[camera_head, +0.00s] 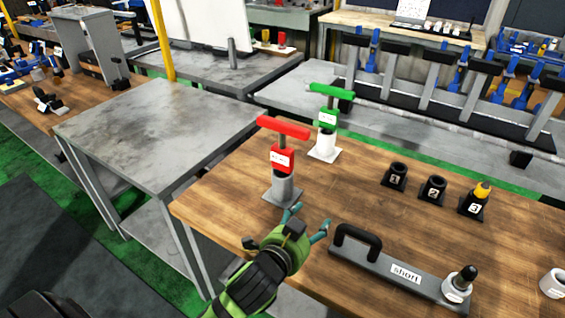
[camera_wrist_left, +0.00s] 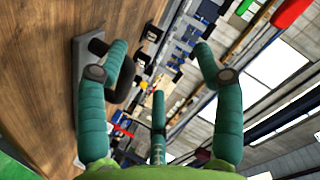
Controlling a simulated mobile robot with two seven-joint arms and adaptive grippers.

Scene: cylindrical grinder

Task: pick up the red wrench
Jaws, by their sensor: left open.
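The red wrench (camera_head: 283,158) has a red T-shaped handle and a labelled red block, and stands upright in a grey cylindrical holder (camera_head: 283,188) on the wooden table. A red bar, probably its handle (camera_wrist_left: 290,12), shows at the top right of the left wrist view. My left gripper (camera_head: 308,221) is open and empty, in front of and slightly right of the holder, apart from the wrench. Its teal fingers are spread in the left wrist view (camera_wrist_left: 160,75). A similar green wrench (camera_head: 328,108) stands behind in a white holder. My right gripper is not in view.
A grey plate labelled "short" (camera_head: 405,274) with a black handle lies right of my gripper. Several black numbered holders (camera_head: 433,188) stand farther back. The wooden table (camera_head: 350,205) is bare between them. A grey metal table (camera_head: 160,130) adjoins at left.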

